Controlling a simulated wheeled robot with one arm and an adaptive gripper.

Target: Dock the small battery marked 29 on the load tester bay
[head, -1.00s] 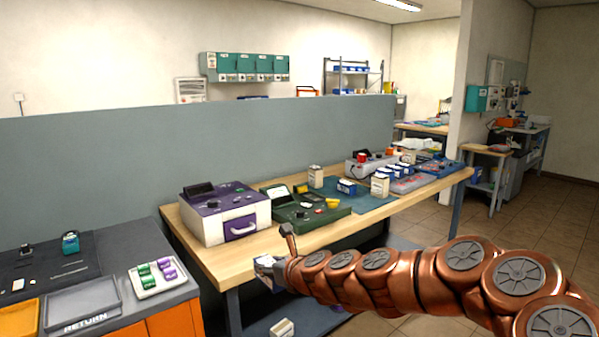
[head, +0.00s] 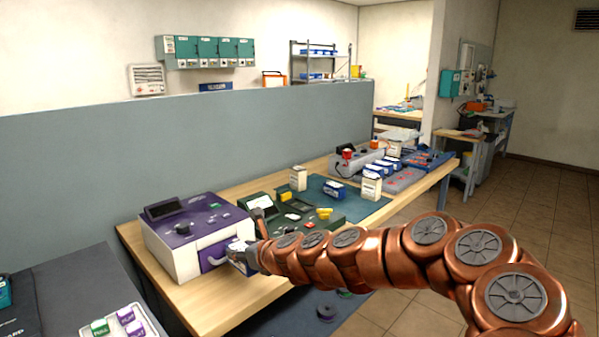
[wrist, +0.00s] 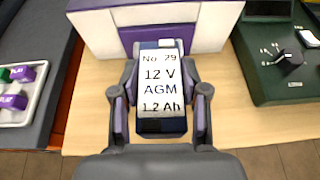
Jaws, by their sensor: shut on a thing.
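The small battery (wrist: 160,92) fills the middle of the wrist view. Its white label reads No 29, 12 V, AGM, 1.2 Ah, above a dark blue end. My gripper (wrist: 160,105) is shut on it, one finger on each side. In the head view the battery (head: 238,258) shows partly at the end of my arm, in front of the white and purple bench unit (head: 178,262). In the wrist view its far end overlaps that unit's purple front panel (wrist: 130,38); I cannot tell if they touch. I cannot tell which bench unit is the load tester.
A green unit (head: 262,214) with switches stands right of the white and purple one. Beyond are a blue mat (head: 365,210), several boxes and a grey charger (head: 360,168). A grey bench (head: 60,290) is at left. Bare wood (head: 215,310) lies along the table's front.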

